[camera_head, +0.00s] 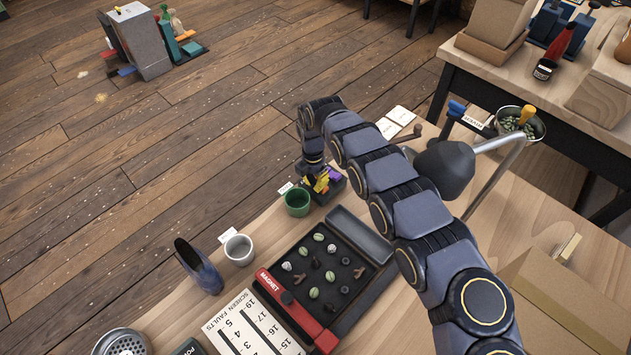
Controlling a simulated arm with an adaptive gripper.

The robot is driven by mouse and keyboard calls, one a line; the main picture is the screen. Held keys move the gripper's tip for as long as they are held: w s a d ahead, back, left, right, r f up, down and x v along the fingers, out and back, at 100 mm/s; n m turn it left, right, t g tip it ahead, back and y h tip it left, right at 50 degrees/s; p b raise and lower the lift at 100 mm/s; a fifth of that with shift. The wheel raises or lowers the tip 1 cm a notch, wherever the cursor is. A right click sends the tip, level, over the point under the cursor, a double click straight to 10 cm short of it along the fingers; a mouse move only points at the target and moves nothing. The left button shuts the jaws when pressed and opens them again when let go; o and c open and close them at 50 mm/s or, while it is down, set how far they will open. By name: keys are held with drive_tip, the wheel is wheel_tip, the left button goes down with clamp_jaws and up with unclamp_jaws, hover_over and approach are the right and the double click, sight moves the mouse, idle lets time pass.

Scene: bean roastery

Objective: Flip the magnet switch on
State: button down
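A red bar labelled MAGNET (307,318) runs along the near left side of a black tray (355,308). Green and pale beans and brown twig-like bits lie in the tray. My gripper (314,172) hangs at the far edge of the table, beyond the tray and well apart from the bar. It points down by a small dark box of coloured pieces (331,186). Its fingertips are too hidden to tell open from shut.
A green cup (297,202), a grey cup (239,249) and a blue scoop-like piece (198,267) stand along the left edge. A SCREEN FAULTS card (248,328) lies left of the bar. A dark knob on a metal rod (444,168) rises right of my arm.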

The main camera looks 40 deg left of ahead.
drive_tip(key=r, duration=0.7)
drive_tip(key=shift+w+r, duration=0.25)
drive_tip(key=shift+w, duration=0.05)
drive_tip(key=shift+s+a+r, duration=0.1)
drive_tip(key=shift+s+r, duration=0.15)
